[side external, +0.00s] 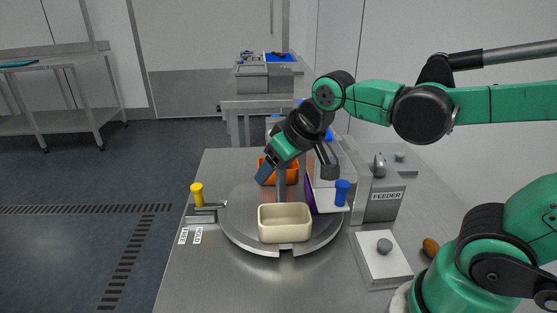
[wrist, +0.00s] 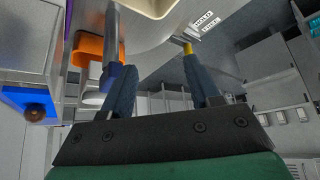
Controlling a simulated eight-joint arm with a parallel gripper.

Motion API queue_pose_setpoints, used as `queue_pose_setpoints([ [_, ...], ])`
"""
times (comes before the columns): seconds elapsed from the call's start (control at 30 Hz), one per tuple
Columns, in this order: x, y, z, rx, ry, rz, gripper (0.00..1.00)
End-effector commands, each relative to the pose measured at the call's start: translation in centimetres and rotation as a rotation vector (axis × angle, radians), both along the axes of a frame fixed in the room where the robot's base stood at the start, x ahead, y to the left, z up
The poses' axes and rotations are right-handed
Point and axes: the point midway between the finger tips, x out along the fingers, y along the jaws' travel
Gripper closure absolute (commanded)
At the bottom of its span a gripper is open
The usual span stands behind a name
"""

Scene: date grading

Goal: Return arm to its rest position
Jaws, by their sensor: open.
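My gripper (side external: 265,174) is angled down over the far left part of the round turntable (side external: 237,232), just left of the orange bin (side external: 291,172). In the wrist view, the two blue fingers of my gripper (wrist: 160,68) are spread apart with nothing between them. A cream bin (side external: 285,225) stands at the front of the turntable and looks empty. A brown date-like object (side external: 430,247) lies on the table beside my base. The wrist view also shows the orange bin (wrist: 90,48) left of the fingers.
The feeder box (side external: 383,203) stands right of the turntable, with a blue knob (side external: 342,192) near it. A yellow-knobbed lever (side external: 197,195) is at the left edge. A white plate with a grey button (side external: 384,246) lies at front right.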

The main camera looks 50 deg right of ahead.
Motion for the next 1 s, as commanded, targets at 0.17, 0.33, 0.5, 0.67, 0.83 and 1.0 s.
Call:
queue_pose_setpoints([
  [0.17,-3.0,-0.7,-1.1,-0.004,-0.039,-0.003,0.45],
  [0.33,-3.8,-0.8,-1.6,-0.006,-0.052,-0.003,0.45],
  [0.5,-3.8,-0.8,-1.6,-0.006,-0.053,-0.003,0.45],
  [0.67,-3.8,-0.8,-1.6,-0.006,-0.053,-0.003,0.45],
  [0.83,-3.8,-0.8,-1.6,-0.006,-0.053,-0.003,0.45],
  [1.0,-3.8,-0.8,-1.6,-0.006,-0.053,-0.003,0.45],
])
